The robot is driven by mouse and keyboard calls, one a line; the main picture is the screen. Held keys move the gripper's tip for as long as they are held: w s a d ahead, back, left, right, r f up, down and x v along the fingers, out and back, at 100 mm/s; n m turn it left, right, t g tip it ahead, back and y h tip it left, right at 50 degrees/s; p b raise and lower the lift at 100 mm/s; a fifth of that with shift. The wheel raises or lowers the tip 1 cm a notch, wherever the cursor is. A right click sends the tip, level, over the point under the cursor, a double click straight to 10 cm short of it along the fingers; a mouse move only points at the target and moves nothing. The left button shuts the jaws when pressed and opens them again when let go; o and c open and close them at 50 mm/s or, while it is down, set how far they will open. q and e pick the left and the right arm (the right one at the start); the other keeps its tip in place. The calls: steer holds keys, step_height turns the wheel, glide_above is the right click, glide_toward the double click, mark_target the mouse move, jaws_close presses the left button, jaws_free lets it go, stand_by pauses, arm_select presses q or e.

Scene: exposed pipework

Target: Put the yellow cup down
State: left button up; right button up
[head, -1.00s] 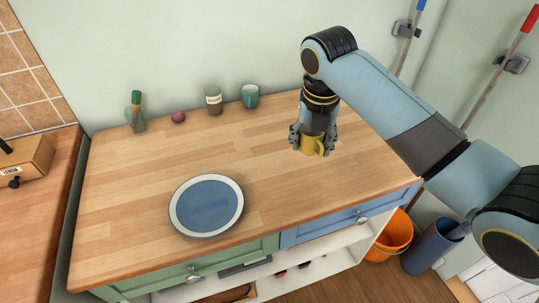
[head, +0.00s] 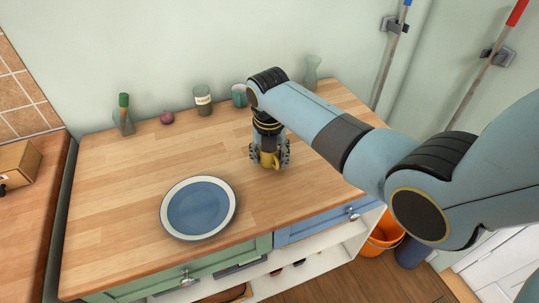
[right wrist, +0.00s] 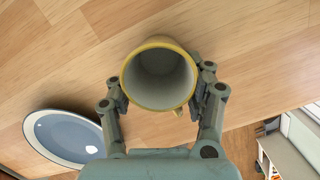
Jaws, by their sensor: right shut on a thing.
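The yellow cup (head: 269,160) is between the fingers of my right gripper (head: 269,157) in the head view. In the right wrist view the cup (right wrist: 160,75) shows its open rim and pale inside, with a finger of my right gripper (right wrist: 162,98) against each side. The gripper is shut on it and points down over the wooden counter (head: 130,200). The cup looks upright and is close to the counter top; I cannot tell whether its base touches. My left gripper is not in view.
A blue plate with a pale rim (head: 198,208) lies left of the cup. Along the wall stand a green-topped bottle (head: 124,118), a purple onion-like thing (head: 167,118), a jar (head: 203,100), a teal cup (head: 239,96) and a glass vase (head: 312,72). Bare counter surrounds the cup.

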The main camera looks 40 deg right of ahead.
steer(key=shift+f, duration=0.1)
steer(key=o, duration=1.3)
steer(key=shift+c, duration=0.2)
step_height(320, 180, up, 12)
steer(key=s+a, duration=0.1)
steer(key=shift+s+p, duration=0.25)
steer(key=shift+p, duration=0.05)
